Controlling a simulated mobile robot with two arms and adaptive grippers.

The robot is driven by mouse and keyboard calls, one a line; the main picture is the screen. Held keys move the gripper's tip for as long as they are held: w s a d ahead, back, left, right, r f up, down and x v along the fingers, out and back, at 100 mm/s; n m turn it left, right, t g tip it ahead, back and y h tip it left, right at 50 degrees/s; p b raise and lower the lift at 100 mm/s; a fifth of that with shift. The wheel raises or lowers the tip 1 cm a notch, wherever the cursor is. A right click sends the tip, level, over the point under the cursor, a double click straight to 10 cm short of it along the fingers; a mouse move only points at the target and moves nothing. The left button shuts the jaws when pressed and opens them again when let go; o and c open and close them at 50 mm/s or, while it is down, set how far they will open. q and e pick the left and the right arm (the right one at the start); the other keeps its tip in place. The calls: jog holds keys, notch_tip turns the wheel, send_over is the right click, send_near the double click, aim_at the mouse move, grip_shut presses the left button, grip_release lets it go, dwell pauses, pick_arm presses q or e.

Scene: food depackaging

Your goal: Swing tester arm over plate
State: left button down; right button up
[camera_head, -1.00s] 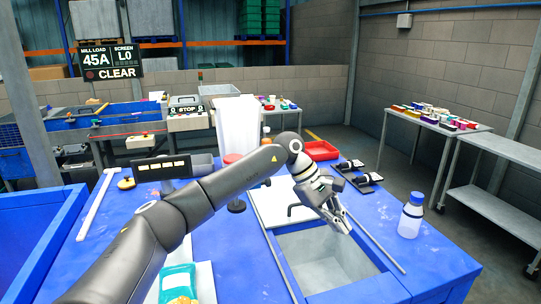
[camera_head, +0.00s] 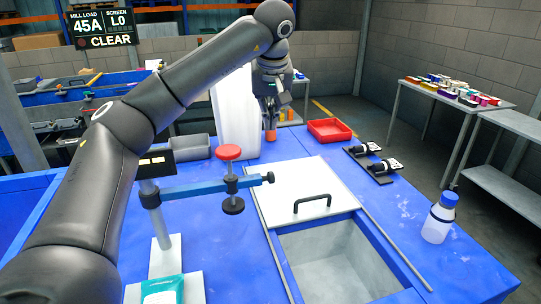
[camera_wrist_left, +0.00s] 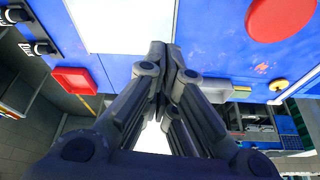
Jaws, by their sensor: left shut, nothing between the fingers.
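The tester stands on the left of the blue table. Its blue arm (camera_head: 205,188) reaches right from a grey post (camera_head: 160,220), with a red disc (camera_head: 229,152) on top and a black foot (camera_head: 233,205) below. The red disc also shows in the wrist view (camera_wrist_left: 282,15). A white plate (camera_head: 192,286) lies at the post's foot with a teal packet (camera_head: 163,290) on it; the foot hangs right of it. My left gripper (camera_head: 270,128) is shut and empty, pointing down beyond the tester arm, apart from it. Its closed fingers (camera_wrist_left: 163,50) show in the wrist view. My right gripper is not in view.
A white lid (camera_head: 295,180) with a black handle (camera_head: 312,203) lies beside an open grey bin (camera_head: 335,265). A red tray (camera_head: 330,130), two black devices (camera_head: 372,160) and a blue-capped bottle (camera_head: 439,218) stand to the right. A tall white container (camera_head: 235,115) stands behind.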

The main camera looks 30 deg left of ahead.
pick_arm(q)
notch_tip(320, 180, down, 11)
jog(key=p, duration=0.4)
jog(key=shift+f, duration=0.15)
jog(key=shift+w+d, duration=0.1)
jog(key=shift+d, duration=0.05)
dwell(0.5)
